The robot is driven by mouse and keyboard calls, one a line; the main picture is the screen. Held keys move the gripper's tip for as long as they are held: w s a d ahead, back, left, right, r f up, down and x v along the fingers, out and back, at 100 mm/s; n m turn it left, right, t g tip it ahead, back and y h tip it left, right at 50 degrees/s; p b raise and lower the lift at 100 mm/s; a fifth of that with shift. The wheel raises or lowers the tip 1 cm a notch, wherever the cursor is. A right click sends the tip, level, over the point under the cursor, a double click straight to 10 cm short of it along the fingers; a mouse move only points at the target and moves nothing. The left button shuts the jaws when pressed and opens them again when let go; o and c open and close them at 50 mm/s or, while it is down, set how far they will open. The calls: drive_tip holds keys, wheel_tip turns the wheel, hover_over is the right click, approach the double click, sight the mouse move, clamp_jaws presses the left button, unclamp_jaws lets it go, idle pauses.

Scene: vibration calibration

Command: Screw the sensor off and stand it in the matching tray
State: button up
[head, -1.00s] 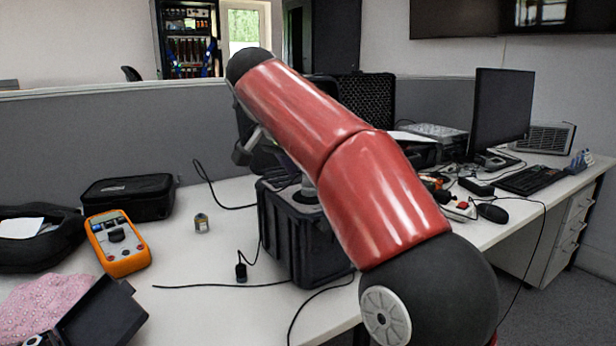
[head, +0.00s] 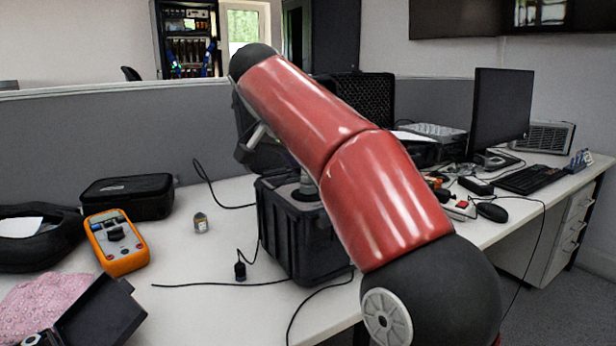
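A black box-shaped unit (head: 290,235) stands on the desk, partly behind my red arm. A short grey cylinder (head: 307,184) rises from its top beside the arm's edge; I cannot tell whether this is the sensor or its mount. My gripper's fingers are hidden behind my own arm, so what they touch does not show. A small cylinder with a grey and yellowish side (head: 201,223) stands upright on the desk left of the unit; its kind is too small to tell. No matching tray can be made out.
An orange multimeter (head: 117,243) and a black case (head: 127,196) lie at left. A black cable (head: 205,286) crosses the desk in front of the unit. A monitor (head: 500,108) and keyboard (head: 535,179) stand at right. The desk between multimeter and unit is mostly clear.

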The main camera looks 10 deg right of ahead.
drive_tip(key=shift+f+n+t+y+b, duration=0.1)
drive_tip(key=shift+n+t+y+b, duration=0.7)
drive_tip(key=shift+n, duration=0.9)
drive_tip(key=shift+d+n+y+b, duration=0.1)
drive_tip(key=shift+n+y+b, duration=0.4)
drive_tip(key=shift+n, duration=0.4)
drive_tip(key=shift+d+n+t+y, duration=0.15)
drive_tip(key=shift+n+t+y, duration=0.35)
drive_tip(key=shift+n, duration=0.6)
drive_tip(key=shift+y, duration=0.3)
drive_tip(key=shift+d+n+y+b, duration=0.2)
drive_tip(key=shift+n+y+b, duration=0.15)
drive_tip(key=shift+n, duration=0.35)
drive_tip(key=shift+d+n+y, duration=0.1)
drive_tip(key=shift+n+y, duration=0.55)
drive_tip(key=shift+n, duration=0.55)
drive_tip(key=shift+n, duration=0.3)
